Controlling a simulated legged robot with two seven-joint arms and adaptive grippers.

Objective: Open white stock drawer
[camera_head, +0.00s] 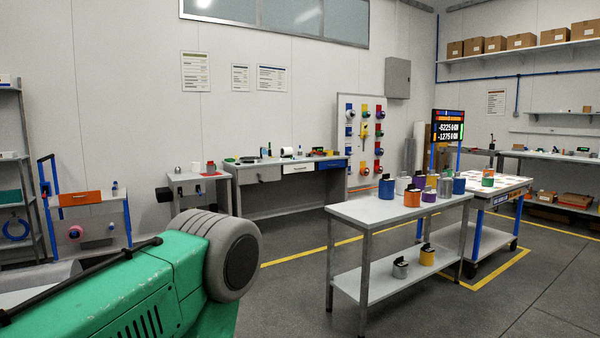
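A white drawer front (298,168) shows under the top of the long grey workbench (262,212) at the back wall. It sits between a grey drawer front (269,174) on its left and a blue one (334,164) on its right. The white front looks flush with its neighbours, so the drawer appears shut. It is small and far off, and its handle cannot be made out. Neither of my grippers is in view.
A green machine (150,290) with a thick grey wheel (235,255) blocks the near lower left. A grey two-level table (345,212) with several coloured cans stands at right. Grey floor with a yellow line (300,254) lies between them, open toward the workbench.

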